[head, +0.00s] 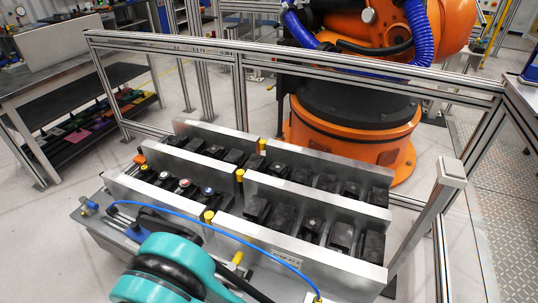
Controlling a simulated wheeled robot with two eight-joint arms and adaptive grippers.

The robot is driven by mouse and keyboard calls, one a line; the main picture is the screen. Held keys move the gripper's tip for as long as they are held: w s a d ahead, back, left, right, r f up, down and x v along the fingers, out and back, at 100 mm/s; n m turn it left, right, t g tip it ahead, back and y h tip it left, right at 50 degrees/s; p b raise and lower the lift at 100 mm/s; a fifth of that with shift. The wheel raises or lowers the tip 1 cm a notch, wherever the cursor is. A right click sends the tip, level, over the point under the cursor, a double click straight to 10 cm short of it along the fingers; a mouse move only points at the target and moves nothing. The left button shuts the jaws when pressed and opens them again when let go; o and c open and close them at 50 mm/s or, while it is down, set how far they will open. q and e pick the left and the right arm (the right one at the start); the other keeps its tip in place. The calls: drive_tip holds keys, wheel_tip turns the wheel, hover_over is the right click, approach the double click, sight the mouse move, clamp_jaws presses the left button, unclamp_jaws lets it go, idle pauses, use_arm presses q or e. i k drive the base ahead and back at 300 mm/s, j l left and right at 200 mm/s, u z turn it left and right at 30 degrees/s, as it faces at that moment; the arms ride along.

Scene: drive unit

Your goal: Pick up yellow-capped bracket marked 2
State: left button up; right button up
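A metal fixture (300,207) with several upright grey plates holds rows of black bracket-like parts (312,224). Small yellow caps or pegs show at the back (262,145), in the middle (240,175) and nearer the front (209,216). Another yellow piece (237,258) sits by the front plate. I cannot tell which of these belongs to a bracket, and no mark 2 is readable on any bracket. Several parts at the left carry coloured tops, such as orange (139,159), red-and-white (184,183) and blue (207,191). Neither of my grippers shows.
A teal and black rounded body (165,272) covers the bottom left, with a blue hose (215,229) above it. A metal rail frame (300,66) stands behind the fixture, and an orange industrial robot (350,130) beyond it. A workbench (60,80) stands at left.

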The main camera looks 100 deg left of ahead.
sight(147, 174)
drive_tip(key=u, duration=4.5)
